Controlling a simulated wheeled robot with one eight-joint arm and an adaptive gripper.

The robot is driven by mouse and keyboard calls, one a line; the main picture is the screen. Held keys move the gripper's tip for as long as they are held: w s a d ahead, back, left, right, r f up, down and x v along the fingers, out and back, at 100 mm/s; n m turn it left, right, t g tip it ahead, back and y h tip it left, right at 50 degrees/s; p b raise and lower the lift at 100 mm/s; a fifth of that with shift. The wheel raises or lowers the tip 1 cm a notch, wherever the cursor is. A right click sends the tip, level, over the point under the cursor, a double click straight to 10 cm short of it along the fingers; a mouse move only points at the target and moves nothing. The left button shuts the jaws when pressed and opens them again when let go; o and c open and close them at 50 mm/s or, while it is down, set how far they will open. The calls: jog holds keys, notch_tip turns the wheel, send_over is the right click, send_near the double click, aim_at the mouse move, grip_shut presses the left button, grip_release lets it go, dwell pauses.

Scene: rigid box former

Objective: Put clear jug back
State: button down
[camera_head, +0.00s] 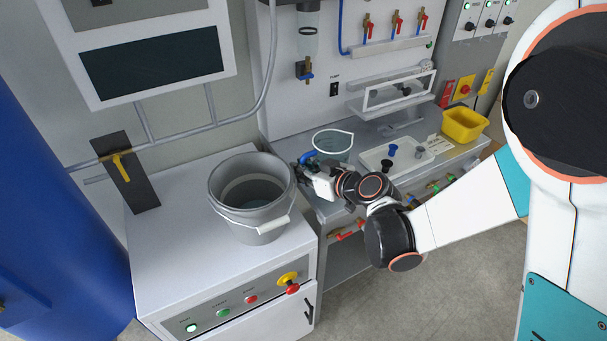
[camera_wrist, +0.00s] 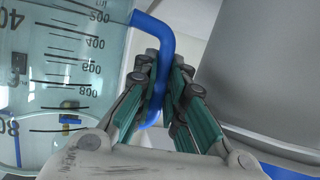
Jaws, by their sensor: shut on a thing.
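The clear jug (camera_head: 333,142) has a spout, a blue handle (camera_head: 309,157) and a measuring scale. It is at the grey bench, just right of the grey bucket. In the wrist view the jug (camera_wrist: 65,70) fills the left side, its scale marks clear. My gripper (camera_head: 304,170) is beside the jug; in the wrist view my gripper (camera_wrist: 160,85) has its fingers closed around the blue handle (camera_wrist: 168,45). The jug looks upright in the head view. Its base is hidden behind my gripper, so I cannot tell whether it touches the bench.
The grey bucket (camera_head: 224,197) with liquid stands on the white cabinet (camera_head: 165,258), close to my gripper's left. A white tray (camera_head: 375,160) with small blue and black parts lies on the bench. A yellow bin (camera_head: 463,124) stands farther right.

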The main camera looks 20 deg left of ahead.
jog(key=shift+f, duration=0.25)
jog(key=c, duration=2.1)
grip_release()
jog(key=shift+f, duration=0.1)
jog(key=o, duration=0.4)
jog(key=shift+o, duration=0.2)
jog(key=shift+r, duration=0.25)
jog(key=p+v, duration=0.3)
jog(key=v, duration=0.9)
